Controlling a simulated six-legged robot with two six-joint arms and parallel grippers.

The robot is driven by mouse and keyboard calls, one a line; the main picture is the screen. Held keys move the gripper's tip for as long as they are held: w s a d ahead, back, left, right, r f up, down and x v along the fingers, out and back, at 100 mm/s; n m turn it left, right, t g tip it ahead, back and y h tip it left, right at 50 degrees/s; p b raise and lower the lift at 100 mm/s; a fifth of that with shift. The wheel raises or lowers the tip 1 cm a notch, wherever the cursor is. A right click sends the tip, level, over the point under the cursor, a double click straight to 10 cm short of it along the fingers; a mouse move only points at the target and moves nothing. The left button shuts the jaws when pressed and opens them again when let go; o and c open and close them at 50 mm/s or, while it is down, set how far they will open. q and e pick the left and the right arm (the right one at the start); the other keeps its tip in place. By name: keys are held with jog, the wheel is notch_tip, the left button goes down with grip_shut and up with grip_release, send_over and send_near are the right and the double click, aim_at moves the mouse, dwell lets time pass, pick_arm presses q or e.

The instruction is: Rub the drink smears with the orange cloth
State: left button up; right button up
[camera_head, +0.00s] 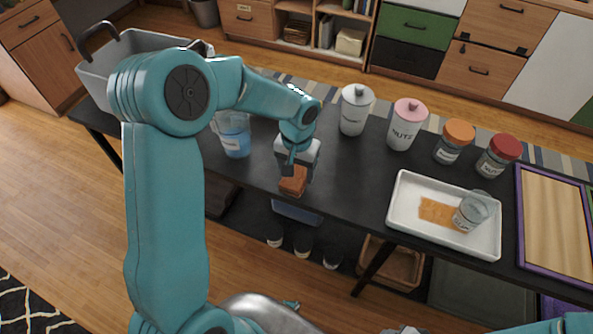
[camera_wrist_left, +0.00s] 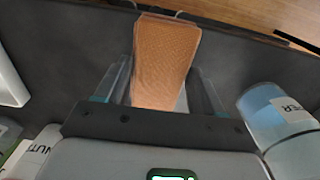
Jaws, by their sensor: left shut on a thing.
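The orange cloth (camera_head: 293,181) is in my left gripper (camera_head: 296,163), above the front edge of the dark table. In the left wrist view the cloth (camera_wrist_left: 165,60) sits between the fingers of the left gripper (camera_wrist_left: 163,92), which are shut on it. An orange-brown smear (camera_head: 437,211) lies on the white tray (camera_head: 402,212) at the right of the table, well apart from the cloth. My right gripper is not in view.
A jug of blue liquid (camera_head: 236,141) stands left of my gripper. A white canister (camera_head: 355,110), a pink-lidded canister (camera_head: 405,124) and two jars, orange-lidded (camera_head: 454,142) and red-lidded (camera_head: 498,155), line the back. A purple-framed board (camera_head: 555,222) lies at right. Table (camera_head: 350,180) is bare between cloth and tray.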

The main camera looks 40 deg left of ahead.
pick_arm(q)
jog(key=shift+r+p, duration=1.25)
jog(key=shift+r, duration=0.9)
jog(key=shift+s, duration=0.1)
